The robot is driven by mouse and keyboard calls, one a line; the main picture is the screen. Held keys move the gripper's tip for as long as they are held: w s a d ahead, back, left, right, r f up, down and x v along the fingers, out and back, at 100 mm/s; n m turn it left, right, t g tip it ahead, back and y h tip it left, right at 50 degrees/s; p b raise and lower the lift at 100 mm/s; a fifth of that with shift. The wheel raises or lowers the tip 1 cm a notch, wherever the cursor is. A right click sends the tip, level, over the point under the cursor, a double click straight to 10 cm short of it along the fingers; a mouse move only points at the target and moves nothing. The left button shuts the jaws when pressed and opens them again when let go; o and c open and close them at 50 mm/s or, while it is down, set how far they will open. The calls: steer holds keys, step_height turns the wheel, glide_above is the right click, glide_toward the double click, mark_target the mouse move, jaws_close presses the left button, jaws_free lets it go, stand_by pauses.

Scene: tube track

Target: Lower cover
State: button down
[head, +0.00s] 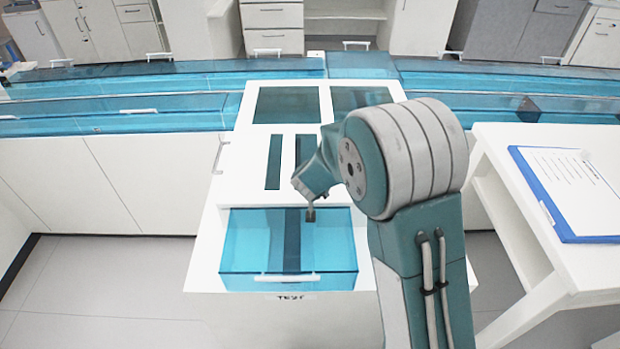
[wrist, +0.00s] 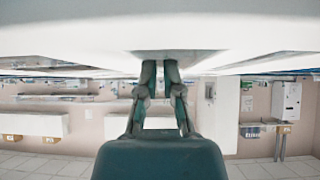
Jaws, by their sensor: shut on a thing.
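A clear blue cover (head: 255,240) lies over the front bay of the white track station, with a white handle (head: 287,278) along its front edge. The cover looks down and level. My gripper (head: 310,214) points down over the cover's rear part, apart from that handle in the picture. In the wrist view, the gripper's two fingers (wrist: 160,64) are close together, with their tips against or just under a grey patch of a white surface. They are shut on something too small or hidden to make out. My arm hides part of the station's right side.
Long blue-covered tracks (head: 110,105) run left and right behind the station. A white side table (head: 500,145) with a blue clipboard (head: 550,205) stands close on the right. Another white handle (head: 218,156) is at the station's left edge. Floor at left is clear.

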steer(key=s+d+r+n+y, duration=0.2)
steer(key=s+r+y, duration=0.3)
steer(key=s+r, duration=1.35)
steer(key=s+d+r+m+g+h, duration=0.2)
steer(key=s+d+g+h, duration=0.1)
steer(key=s+d, duration=0.9)
steer(key=s+h, duration=0.1)
steer(key=s, duration=0.3)
steer(key=shift+g+h, duration=0.3)
steer(key=shift+s, duration=0.1)
